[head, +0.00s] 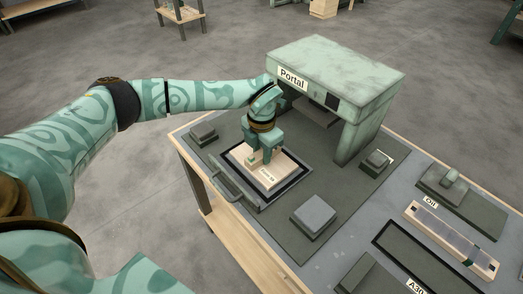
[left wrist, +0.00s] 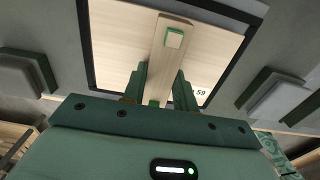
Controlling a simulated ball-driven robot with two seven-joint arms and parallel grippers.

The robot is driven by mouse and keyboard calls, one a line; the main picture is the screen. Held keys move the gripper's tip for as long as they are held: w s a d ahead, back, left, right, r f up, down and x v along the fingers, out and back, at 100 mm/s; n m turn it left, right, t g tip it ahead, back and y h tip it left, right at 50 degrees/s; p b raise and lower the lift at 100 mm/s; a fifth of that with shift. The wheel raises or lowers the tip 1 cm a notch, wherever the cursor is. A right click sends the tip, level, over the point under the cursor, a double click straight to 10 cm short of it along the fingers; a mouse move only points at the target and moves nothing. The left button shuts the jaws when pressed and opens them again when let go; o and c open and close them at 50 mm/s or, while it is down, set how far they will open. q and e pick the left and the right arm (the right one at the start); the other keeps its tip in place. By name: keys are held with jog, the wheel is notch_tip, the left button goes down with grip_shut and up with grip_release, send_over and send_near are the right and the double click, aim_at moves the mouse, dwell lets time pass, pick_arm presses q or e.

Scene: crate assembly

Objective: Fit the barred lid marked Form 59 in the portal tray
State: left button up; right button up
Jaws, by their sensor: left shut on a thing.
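The barred lid (head: 267,179) is a pale wooden square with a raised wooden bar and a label that is too small to read fully in the head view. In the left wrist view the lid (left wrist: 120,40) shows "59" at its right edge and a small green square on its bar. The lid lies within the dark-rimmed tray (head: 262,203) in front of the portal. My left gripper (head: 267,155) is above the lid with its fingers pointing down, shut on the bar; it also shows in the left wrist view (left wrist: 160,88). My right gripper is not in view.
The green portal (head: 345,65) stands just behind the tray on the dark mat. Grey blocks sit around the tray, including one at the front right (head: 313,216). A long wooden-edged piece (head: 452,240) lies at the right, beside a dark rectangular frame.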

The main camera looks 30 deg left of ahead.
pick_arm(q)
jog(key=shift+f, duration=0.4)
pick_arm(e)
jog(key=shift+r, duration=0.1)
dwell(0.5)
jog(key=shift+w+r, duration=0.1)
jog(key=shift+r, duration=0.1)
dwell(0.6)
pick_arm(q)
jog(key=o, duration=1.2)
jog(key=shift+c, duration=0.2)
jog(key=shift+p, duration=0.3)
jog(key=shift+r+p, duration=3.15)
jog(key=shift+r, duration=0.9)
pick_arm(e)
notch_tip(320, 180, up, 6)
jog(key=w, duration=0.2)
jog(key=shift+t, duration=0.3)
pick_arm(q)
jog(key=shift+f, duration=0.1)
